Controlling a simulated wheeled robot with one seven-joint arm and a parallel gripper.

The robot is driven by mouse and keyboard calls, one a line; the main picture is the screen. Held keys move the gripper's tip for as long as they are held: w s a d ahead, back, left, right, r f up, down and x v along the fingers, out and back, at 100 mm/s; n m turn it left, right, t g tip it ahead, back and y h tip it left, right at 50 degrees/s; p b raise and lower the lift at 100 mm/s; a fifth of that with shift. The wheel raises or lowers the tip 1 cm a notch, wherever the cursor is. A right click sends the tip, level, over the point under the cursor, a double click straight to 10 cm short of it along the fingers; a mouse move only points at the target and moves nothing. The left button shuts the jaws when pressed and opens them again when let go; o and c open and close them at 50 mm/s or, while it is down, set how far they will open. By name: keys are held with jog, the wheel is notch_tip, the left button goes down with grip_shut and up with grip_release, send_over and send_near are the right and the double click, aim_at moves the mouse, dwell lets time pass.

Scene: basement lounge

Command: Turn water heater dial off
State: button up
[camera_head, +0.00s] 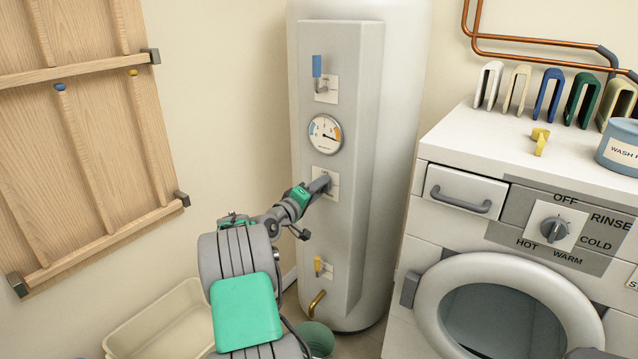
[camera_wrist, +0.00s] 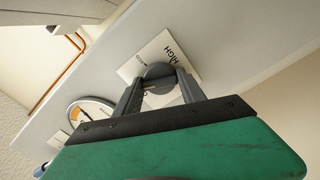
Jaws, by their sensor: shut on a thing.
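The water heater (camera_head: 365,120) is a tall white tank with a flat grey front panel. Its dial sits on a small white plate (camera_head: 332,190) below the round gauge (camera_head: 325,134). My gripper (camera_head: 321,184) is at this plate and covers most of the dial in the head view. In the wrist view, the dial (camera_wrist: 158,72) is round and dark grey, on a plate with the word HIGH and smaller lettering partly hidden. My gripper (camera_wrist: 160,88) has its two fingers on either side of the dial, shut on it. The dial's exact setting cannot be told.
A blue-handled valve (camera_head: 317,68) is above the gauge. A yellow lever (camera_head: 318,265) and brass spout (camera_head: 317,302) are low on the panel, above a green bucket (camera_head: 316,338). A washing machine (camera_head: 500,230) stands close on the right; a beige tub (camera_head: 160,318) is at lower left.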

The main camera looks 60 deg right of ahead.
jog(key=n+p, duration=0.3)
jog(key=n, duration=0.1)
jog(key=shift+n, duration=0.4)
jog(key=shift+f, duration=0.1)
jog(key=o, duration=1.3)
jog(key=shift+o, duration=0.2)
jog(key=shift+a, duration=0.1)
jog(key=w+a, duration=0.1)
jog(key=a, duration=0.6)
jog(key=shift+a, duration=0.25)
